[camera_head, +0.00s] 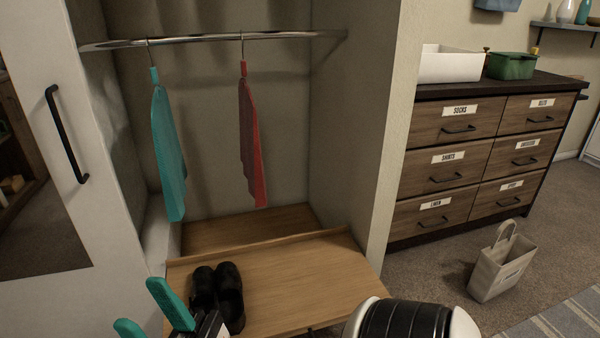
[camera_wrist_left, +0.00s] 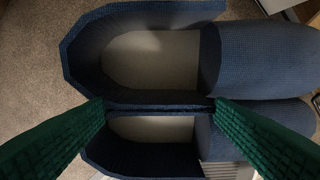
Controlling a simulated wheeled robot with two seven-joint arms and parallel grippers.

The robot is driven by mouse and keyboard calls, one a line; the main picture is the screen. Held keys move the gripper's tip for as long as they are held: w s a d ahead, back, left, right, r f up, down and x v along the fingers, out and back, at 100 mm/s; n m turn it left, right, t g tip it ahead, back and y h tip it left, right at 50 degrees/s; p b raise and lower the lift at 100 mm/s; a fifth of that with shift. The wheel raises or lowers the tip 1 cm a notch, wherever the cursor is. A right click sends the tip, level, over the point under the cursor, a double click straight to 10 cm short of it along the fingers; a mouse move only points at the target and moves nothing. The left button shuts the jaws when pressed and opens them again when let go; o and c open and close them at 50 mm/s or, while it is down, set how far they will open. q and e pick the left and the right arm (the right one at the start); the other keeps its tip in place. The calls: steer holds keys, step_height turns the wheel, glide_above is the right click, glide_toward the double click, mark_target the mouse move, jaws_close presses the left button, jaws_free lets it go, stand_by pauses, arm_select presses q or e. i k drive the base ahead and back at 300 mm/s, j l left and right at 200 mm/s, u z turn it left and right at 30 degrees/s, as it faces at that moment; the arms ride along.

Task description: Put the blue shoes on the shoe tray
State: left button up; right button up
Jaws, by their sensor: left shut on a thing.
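The blue shoes (camera_wrist_left: 150,55) fill the left wrist view, side by side with their openings facing the camera. My left gripper (camera_wrist_left: 158,107) has its green fingers on the shoes near their adjoining sides and is shut on them. Neither the left gripper nor the blue shoes can be made out in the head view. The wooden shoe tray (camera_head: 290,290) juts from the wardrobe. My right gripper (camera_head: 138,304) is at the lower left of the head view, beside the tray's left end, its teal fingers apart and nothing seen between them.
Black shoes (camera_head: 217,295) stand on the tray's left part; its middle and right are clear. A teal garment (camera_head: 167,150) and a red garment (camera_head: 251,140) hang from the rail above. A drawer cabinet (camera_head: 470,160) and a paper bag (camera_head: 502,268) are at right.

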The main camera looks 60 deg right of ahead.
mark_target(315, 275)
steer(key=z, duration=0.5)
steer(key=l+z, duration=0.1)
steer(key=z, duration=0.4)
steer(key=i+z, duration=0.1)
steer(key=z, duration=0.85)
steer(key=i+l+z, duration=0.15)
steer(key=i, duration=0.25)
steer(key=i+z, duration=0.15)
steer(key=i, duration=0.25)
